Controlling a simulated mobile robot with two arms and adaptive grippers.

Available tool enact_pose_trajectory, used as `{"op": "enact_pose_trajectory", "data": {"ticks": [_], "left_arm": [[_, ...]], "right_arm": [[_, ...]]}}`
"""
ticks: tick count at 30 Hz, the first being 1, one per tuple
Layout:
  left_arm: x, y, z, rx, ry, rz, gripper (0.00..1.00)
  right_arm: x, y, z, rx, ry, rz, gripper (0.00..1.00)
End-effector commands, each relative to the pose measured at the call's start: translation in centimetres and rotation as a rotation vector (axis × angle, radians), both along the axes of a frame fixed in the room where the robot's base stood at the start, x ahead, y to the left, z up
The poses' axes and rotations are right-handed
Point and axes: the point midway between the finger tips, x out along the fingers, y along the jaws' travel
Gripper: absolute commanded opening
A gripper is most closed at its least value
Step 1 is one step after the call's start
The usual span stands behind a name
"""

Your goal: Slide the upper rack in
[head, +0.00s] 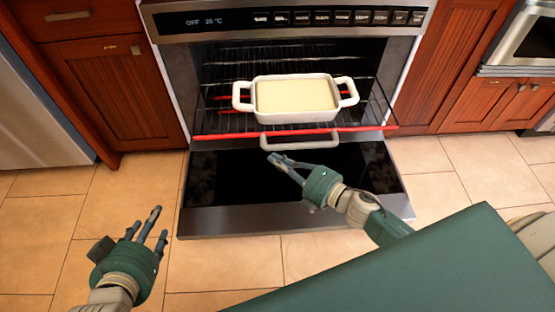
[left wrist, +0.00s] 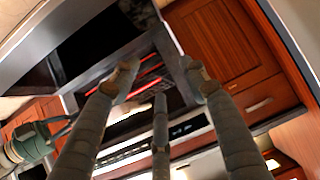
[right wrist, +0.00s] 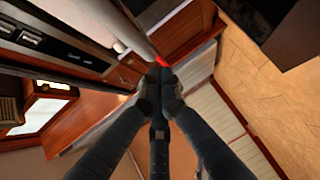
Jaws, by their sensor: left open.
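The upper rack (head: 220,134) is a dark wire rack with a red front bar. It sticks out of the open oven over the lowered door. A white two-handled baking dish (head: 295,117) with pale yellow filling sits on it. A pale grey handle (head: 300,144) shows at the rack's front. My right gripper (head: 274,160) is just below the handle's left end, apparently apart from it. Its fingertips meet in the right wrist view (right wrist: 160,82), with a red bar end beyond them. My left gripper (head: 148,226) is open and empty, left of the door.
The lowered oven door (head: 240,217) lies flat below the rack. A second red bar (head: 218,97) shows farther inside; which rack it belongs to is unclear. Wooden cabinets (head: 118,95) flank the oven. The tiled floor (head: 45,215) is clear at left.

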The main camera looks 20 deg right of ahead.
Motion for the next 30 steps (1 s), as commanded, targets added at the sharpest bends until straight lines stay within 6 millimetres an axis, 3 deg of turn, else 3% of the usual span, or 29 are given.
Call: {"op": "enact_pose_trajectory", "data": {"ticks": [6, 20, 25, 30], "left_arm": [[1.0, -0.4, 1.1, -0.015, -0.060, -0.004, 0.45], [1.1, -0.5, 1.2, -0.015, -0.068, -0.005, 0.45], [1.5, -0.6, 1.7, -0.022, -0.097, -0.006, 0.45], [2.9, -1.3, 3.8, -0.046, -0.197, -0.014, 0.45]], "right_arm": [[0.9, -0.3, -0.2, -0.001, 0.000, 0.000, 0.00], [1.2, -0.4, -0.2, -0.001, 0.000, 0.000, 0.00], [2.8, -0.9, -0.2, 0.000, -0.002, -0.001, 0.00], [5.9, -1.8, -0.1, -0.004, -0.004, -0.002, 0.00]]}}
